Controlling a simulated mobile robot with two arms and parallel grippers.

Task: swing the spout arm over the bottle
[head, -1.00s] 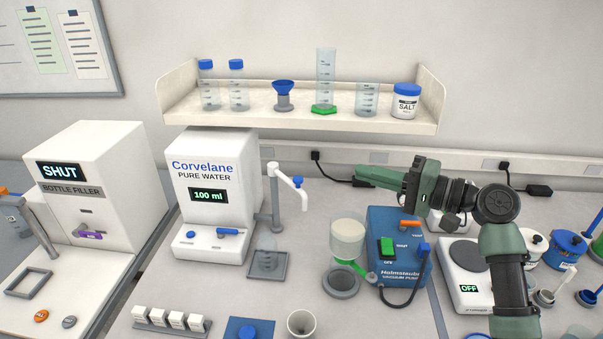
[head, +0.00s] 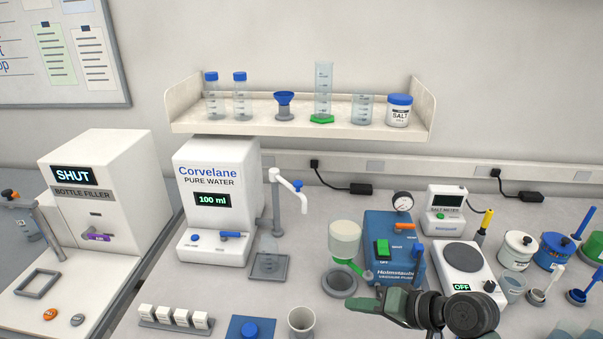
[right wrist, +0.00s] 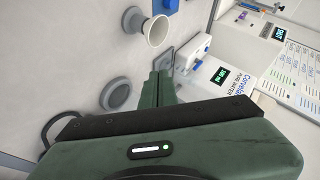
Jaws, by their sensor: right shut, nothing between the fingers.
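The spout arm (head: 287,180) is white with a blue tip, on a grey post (head: 277,212) right of the Corvelane pure water unit (head: 212,200). Its tip points right, to the right of the tray below. A faint clear bottle (head: 268,252) stands on a square grey tray (head: 255,276) at the post's foot. My right gripper (head: 352,303) is shut and empty, low in front of the blue pump, pointing left, well apart from the spout arm. In the right wrist view its closed fingers (right wrist: 161,84) lie in front of the tray. My left gripper is not in view.
A blue vacuum pump (head: 374,235) with a white-topped vessel (head: 344,240) and grey ring (head: 340,283) stands right of the tray. A cup (head: 302,321) and a rack of white blocks (head: 174,319) are in front. A shelf (head: 300,127) hangs above.

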